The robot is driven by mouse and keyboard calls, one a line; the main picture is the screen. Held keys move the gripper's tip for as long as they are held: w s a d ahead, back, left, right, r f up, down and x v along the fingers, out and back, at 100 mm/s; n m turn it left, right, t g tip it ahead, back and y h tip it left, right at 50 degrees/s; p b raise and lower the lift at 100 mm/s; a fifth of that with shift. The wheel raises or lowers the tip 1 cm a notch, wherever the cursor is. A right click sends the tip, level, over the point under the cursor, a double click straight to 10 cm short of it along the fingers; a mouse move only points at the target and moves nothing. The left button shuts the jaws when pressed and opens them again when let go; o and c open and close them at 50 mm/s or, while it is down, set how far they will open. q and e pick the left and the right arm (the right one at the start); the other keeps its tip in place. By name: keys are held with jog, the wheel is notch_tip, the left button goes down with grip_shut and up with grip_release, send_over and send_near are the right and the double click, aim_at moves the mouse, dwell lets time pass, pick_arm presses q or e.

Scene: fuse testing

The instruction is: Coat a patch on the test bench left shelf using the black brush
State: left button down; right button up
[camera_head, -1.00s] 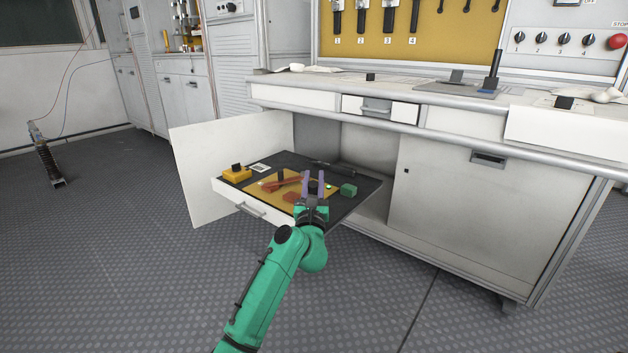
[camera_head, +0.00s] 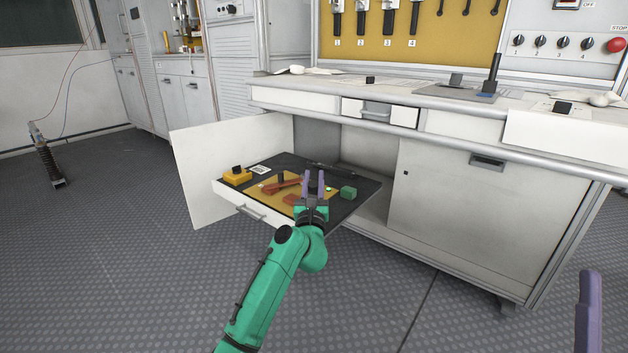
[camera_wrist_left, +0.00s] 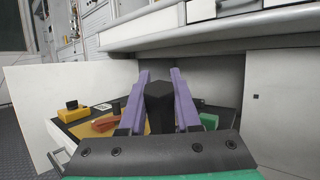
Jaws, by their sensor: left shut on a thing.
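The pulled-out left shelf of the test bench has a dark top (camera_head: 350,203), with a yellow mat (camera_head: 268,187) on it. My left gripper (camera_head: 313,182) is over the right part of this shelf, fingers pointing away from me. In the left wrist view, its purple fingers are shut on a black block-like thing, which I take to be the black brush (camera_wrist_left: 159,105). Its bristles are hidden from me. How far it is above the shelf I cannot tell. One purple finger of my right gripper (camera_head: 588,310) shows at the lower right; its other finger is out of view.
On the shelf are a yellow box with a black top (camera_head: 237,177), red pieces (camera_head: 285,187) and a green block (camera_head: 348,192). An open white door (camera_head: 228,165) stands left of the shelf. The bench top (camera_head: 440,95) overhangs behind. The floor in front is clear.

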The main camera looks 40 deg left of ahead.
pick_arm(q)
jog(key=shift+r+p, duration=0.95)
jog(key=shift+p, duration=0.15)
pick_arm(e)
notch_tip(320, 180, down, 21)
jog(key=a+m+g+h, duration=0.2)
jog(key=a+g+h, duration=0.1)
jog(key=g, duration=0.4)
pick_arm(q)
jog(key=shift+r+p, duration=0.3)
jog(key=shift+p, duration=0.05)
jog(key=shift+r+p, duration=0.35)
jog(key=shift+p, duration=0.05)
jog(key=shift+r+p, duration=0.45)
jog(key=shift+p, duration=0.1)
pick_arm(e)
jog(key=s+f+g, duration=0.3)
jog(key=s+f, duration=0.2)
jog(key=f, duration=0.3)
jog(key=s+f+g+h, duration=0.1)
jog(key=s+f+g, duration=0.2)
jog(key=s+f, duration=0.3)
jog(key=shift+a+f+m, duration=0.3)
jog(key=shift+a+f, duration=0.1)
jog(key=shift+f, duration=1.15)
jog(key=shift+w, duration=0.1)
